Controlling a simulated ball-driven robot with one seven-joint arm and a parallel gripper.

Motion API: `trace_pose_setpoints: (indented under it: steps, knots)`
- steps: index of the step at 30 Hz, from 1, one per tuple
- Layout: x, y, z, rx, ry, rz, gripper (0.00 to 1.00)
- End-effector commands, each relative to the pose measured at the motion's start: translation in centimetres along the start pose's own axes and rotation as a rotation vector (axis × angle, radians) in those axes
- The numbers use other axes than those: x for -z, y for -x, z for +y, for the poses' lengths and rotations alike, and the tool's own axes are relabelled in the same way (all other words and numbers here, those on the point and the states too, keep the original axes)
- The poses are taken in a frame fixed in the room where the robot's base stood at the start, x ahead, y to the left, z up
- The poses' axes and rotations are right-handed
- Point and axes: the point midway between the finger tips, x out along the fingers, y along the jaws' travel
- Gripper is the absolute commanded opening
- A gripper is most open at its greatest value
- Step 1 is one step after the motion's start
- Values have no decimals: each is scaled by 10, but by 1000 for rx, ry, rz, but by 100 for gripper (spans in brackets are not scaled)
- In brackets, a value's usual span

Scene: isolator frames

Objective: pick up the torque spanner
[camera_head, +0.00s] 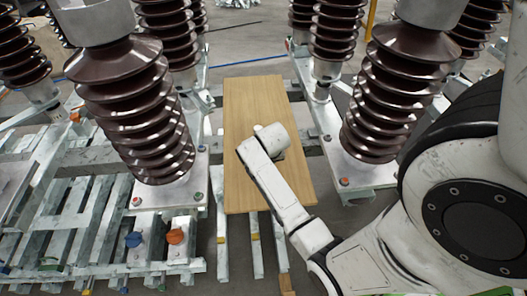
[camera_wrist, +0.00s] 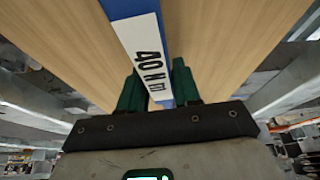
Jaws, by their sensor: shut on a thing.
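The torque spanner (camera_wrist: 144,48) shows in the wrist view as a blue bar with a white label reading "40 N m". It runs from the top edge down between the two green fingers of my gripper (camera_wrist: 158,88). The fingers are shut on it, one on each side. Its far end is out of the frame. Behind it is a wooden board (camera_wrist: 75,45). In the head view my arm reaches over the board (camera_head: 252,100), and its wrist hides the gripper and the spanner. I cannot tell whether the spanner touches the board.
Brown ribbed insulators stand on both sides of the board, one near left (camera_head: 135,105) and one near right (camera_head: 395,95). Galvanised steel frames (camera_head: 85,225) lie around them. The board's far half is clear.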

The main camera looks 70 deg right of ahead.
Motion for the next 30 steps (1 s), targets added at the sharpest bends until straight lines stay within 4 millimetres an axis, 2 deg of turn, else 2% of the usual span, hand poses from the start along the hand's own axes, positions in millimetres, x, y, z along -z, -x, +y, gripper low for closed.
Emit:
trace_pose_setpoints:
  steps: [3,14,19,23,30]
  knots:
    - [0,0,0,0,0,0,0]
    - [2,3,0,1,0,4,0]
    - [7,13,0,1,-1,6,0]
    - [14,33,0,2,0,8,0]
    - [-2,91,21,0,-2,7,0]
